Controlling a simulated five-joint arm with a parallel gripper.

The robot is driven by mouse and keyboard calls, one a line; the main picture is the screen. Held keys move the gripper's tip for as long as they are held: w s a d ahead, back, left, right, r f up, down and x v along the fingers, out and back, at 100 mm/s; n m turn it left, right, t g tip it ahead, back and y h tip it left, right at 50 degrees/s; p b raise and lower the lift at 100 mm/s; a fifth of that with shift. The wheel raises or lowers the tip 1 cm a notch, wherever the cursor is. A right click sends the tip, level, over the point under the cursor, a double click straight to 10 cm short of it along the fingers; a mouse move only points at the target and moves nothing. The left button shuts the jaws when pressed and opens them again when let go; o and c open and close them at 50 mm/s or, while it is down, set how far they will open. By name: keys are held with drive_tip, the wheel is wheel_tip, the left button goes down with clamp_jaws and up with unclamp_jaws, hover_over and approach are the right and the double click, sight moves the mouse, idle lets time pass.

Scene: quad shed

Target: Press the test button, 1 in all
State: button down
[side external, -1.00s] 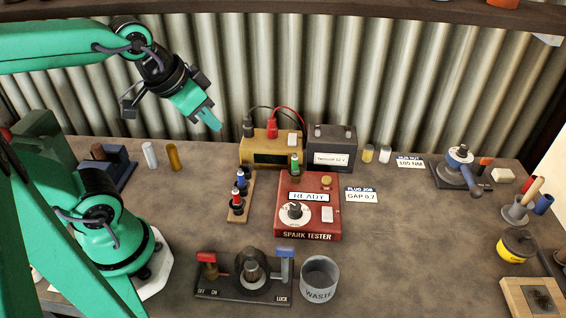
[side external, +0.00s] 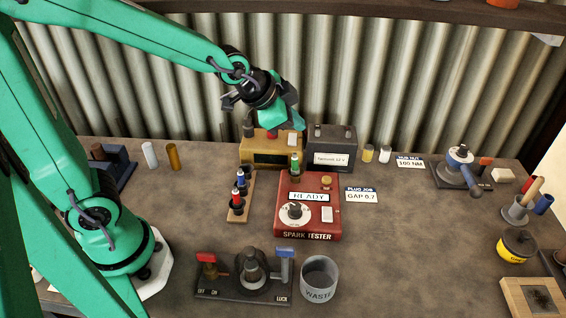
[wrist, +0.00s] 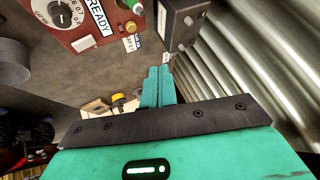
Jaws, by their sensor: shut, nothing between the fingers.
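The red spark tester (side external: 283,222) sits on the bench, its display reading READY; part of it also shows in the wrist view (wrist: 78,38). On its top are a dial (side external: 295,211), a pale square button (side external: 327,215) and a round brass-coloured knob (side external: 326,181); the brass knob also shows in the wrist view (wrist: 131,27). No label tells me which is the test button. A green-banded plug (side external: 294,166) stands upright at its back left. My gripper (side external: 291,124) is shut and empty, raised behind the tester; its fingers show in the wrist view (wrist: 160,75).
A yellow meter box (side external: 258,153) and a dark battery box (side external: 332,150) stand behind the tester. A plug rack (side external: 240,200) is at its left. A lever fixture (side external: 235,288) and a waste cup (side external: 319,280) are in front. Bench right of the tester is mostly clear.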

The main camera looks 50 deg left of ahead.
sight(327, 180)
drive_tip(key=w+d+f+m+t, duration=0.1)
drive_tip(key=w+d+f+m, duration=0.2)
drive_tip(key=w+d+f, duration=0.1)
drive_tip(key=shift+w+f+h, duration=0.4)
drive_tip(key=shift+w+f, duration=0.05)
drive_tip(key=shift+w, duration=0.55)
drive_tip(key=shift+f, duration=4.4)
drive_tip(key=shift+f, duration=0.85)
drive_tip(key=shift+r, duration=0.85)
drive_tip(key=shift+r, duration=0.1)
